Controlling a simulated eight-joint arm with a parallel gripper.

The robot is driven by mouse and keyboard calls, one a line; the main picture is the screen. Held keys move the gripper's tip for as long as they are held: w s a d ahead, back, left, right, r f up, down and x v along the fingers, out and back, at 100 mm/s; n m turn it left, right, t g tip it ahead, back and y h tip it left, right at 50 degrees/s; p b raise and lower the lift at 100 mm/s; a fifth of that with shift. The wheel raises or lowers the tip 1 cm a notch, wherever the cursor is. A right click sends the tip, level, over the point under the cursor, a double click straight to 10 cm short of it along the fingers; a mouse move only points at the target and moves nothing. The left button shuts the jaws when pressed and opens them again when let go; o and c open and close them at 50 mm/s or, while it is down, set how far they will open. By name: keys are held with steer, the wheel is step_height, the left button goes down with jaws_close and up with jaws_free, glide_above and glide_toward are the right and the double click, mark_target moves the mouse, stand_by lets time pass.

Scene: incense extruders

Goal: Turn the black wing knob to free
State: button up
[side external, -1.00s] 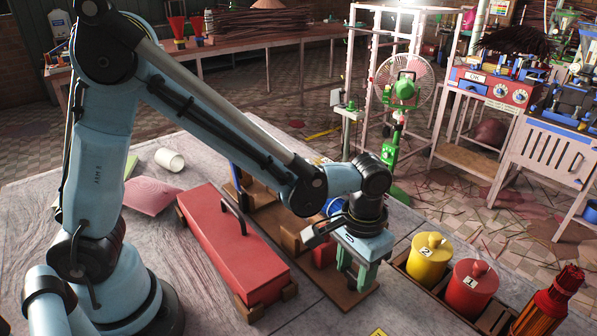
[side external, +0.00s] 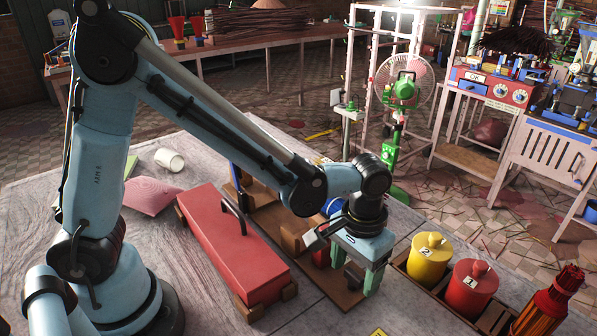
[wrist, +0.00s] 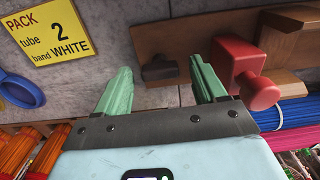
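The black wing knob (wrist: 160,68) shows as a dark bar on a short post at the edge of a wooden board (wrist: 182,27) in the wrist view. In the side view, its dark shape (side external: 353,274) shows between my fingers. My gripper (wrist: 160,84) has two green fingers spread apart, one on each side of the knob, with gaps to both. No finger is seen pressing on it. In the side view, my gripper (side external: 357,272) points down over the front end of the wooden base (side external: 330,291). How deep the fingertips reach around the knob is hard to tell.
A red block with a red handle (wrist: 250,80) stands close to the right finger. A long red box (side external: 232,245) lies left of my gripper. Yellow (side external: 428,262) and red (side external: 470,291) lidded pots stand to the right. A yellow sign (wrist: 48,35) lies on the table.

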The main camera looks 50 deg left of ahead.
mark_target(354, 273)
steer(key=shift+r, duration=0.15)
step_height(354, 273, up, 12)
stand_by(0.7)
steer(key=s+a+t, duration=0.2)
steer(key=a+t, duration=0.1)
steer(key=a, duration=0.4)
steer(key=s+a+f+t, duration=0.1)
steer(key=s+a+t, duration=0.2)
steer(key=a, duration=0.5)
steer(key=shift+s+a+f+t, duration=0.2)
steer(key=shift+s+a+t, duration=0.1)
steer(key=shift+t, duration=0.3)
